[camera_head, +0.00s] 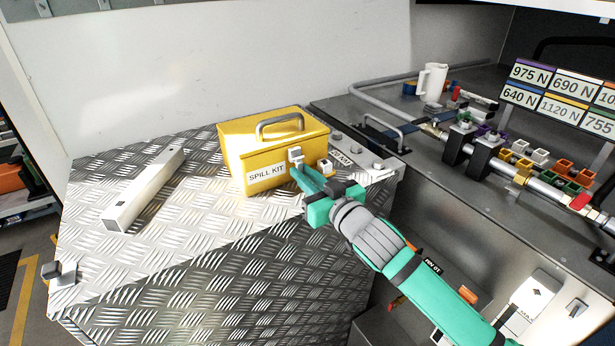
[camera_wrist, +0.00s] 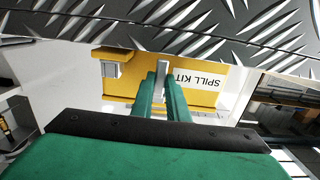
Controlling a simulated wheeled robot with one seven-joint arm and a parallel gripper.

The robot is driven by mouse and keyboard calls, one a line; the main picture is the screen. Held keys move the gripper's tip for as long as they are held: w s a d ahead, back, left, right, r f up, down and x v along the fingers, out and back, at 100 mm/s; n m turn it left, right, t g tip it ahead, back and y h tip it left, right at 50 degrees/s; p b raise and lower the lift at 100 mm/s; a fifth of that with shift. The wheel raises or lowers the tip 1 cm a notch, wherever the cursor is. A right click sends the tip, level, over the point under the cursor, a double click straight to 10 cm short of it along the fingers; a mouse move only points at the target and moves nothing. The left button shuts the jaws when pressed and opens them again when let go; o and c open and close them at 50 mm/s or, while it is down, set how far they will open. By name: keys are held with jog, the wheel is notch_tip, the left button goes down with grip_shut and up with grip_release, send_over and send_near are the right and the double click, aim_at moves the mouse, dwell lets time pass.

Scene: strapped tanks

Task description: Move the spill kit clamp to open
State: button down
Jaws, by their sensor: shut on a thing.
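The yellow spill kit box (camera_head: 264,140) stands on the tread-plate top, with a grey handle on its lid and a white SPILL KIT label on its front. The clamp (camera_head: 295,155) is a small light-grey piece on the box's front, right of the label. My gripper (camera_head: 299,170) reaches the box front from the lower right, its green fingers shut on the clamp. In the wrist view the box (camera_wrist: 205,75) appears upside down, and the clamp (camera_wrist: 162,68) shows between the fingertips, which hide part of it.
A long pale beam (camera_head: 145,190) lies on the tread plate left of the box. A small grey block (camera_head: 326,166) is at the box's right. On the right, a bench carries a white jug (camera_head: 431,82), a pipe and coloured fittings. The plate in front of the box is clear.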

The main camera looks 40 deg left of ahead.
jog(key=shift+w+d+r+h, duration=0.15)
jog(key=shift+d+h, duration=0.15)
jog(key=shift+h, duration=0.2)
jog(key=h, duration=0.1)
jog(key=g+h, duration=0.1)
jog(key=shift+s+r+h, duration=0.3)
jog(key=shift+s+r, duration=0.1)
jog(key=shift+s+r+g+h, duration=0.15)
jog(key=shift+r+g+h, duration=0.25)
jog(key=shift+g+h, duration=0.55)
jog(key=h, duration=0.2)
jog(key=r+g+h, duration=0.1)
jog(key=h, duration=0.1)
jog(key=shift+d+r, duration=0.1)
jog(key=shift+d, duration=0.05)
jog(key=shift+r+g+h, duration=0.25)
jog(key=shift+g+h, duration=0.1)
jog(key=shift+h, duration=0.45)
jog(key=shift+r+g+h, duration=0.25)
jog(key=shift+g+h, duration=0.05)
jog(key=shift+h, duration=0.45)
jog(key=c, duration=1.7)
grip_release()
jog(key=shift+r, duration=0.1)
